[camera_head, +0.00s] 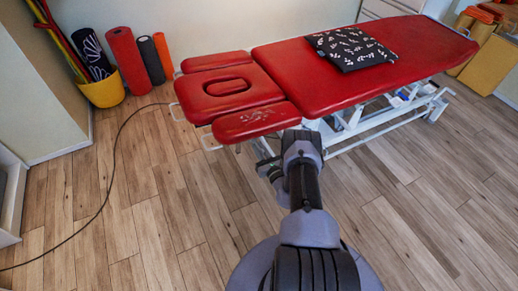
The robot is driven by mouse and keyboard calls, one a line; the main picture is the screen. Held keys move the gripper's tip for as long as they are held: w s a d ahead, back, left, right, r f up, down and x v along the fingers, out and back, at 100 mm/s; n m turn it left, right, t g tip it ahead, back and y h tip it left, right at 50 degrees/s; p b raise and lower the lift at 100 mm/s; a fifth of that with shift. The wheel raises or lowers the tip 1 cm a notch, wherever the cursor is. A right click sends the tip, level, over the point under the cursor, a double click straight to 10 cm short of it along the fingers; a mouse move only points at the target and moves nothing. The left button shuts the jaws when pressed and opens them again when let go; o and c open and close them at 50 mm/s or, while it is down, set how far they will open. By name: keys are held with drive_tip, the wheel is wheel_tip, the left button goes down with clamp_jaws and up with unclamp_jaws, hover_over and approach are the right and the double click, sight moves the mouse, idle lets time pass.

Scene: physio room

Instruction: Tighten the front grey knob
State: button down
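The red treatment table (348,82) stands at the centre and right, its padded head section with an oval face hole (227,87) towards the left. Two red armrest pads flank the head section; the nearer pad (256,121) is in front. I cannot make out a grey knob; the underside of the head section is mostly hidden by the pads and my arm. My arm reaches from the bottom of the picture up to the nearer pad's right end. My gripper is at the arm's far end, beside and below that pad, small and dark; its fingers cannot be made out.
A black patterned cushion (350,48) lies on the table. A yellow bucket (102,91) and rolled mats (129,60) stand at the back left. A thin dark cable (113,160) runs across the wooden floor. The floor left of my arm is otherwise clear.

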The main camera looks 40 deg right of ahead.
drive_tip(key=shift+f, duration=0.1)
drive_tip(key=m+b, duration=0.3)
drive_tip(key=m, duration=0.1)
drive_tip(key=shift+f, duration=0.15)
drive_tip(key=m+b, duration=0.3)
drive_tip(key=m, duration=0.3)
drive_tip(key=shift+d, duration=0.2)
drive_tip(key=m, duration=0.3)
drive_tip(key=shift+m, duration=2.3)
drive_tip(key=c, duration=1.5)
unclamp_jaws()
drive_tip(key=shift+o, duration=0.2)
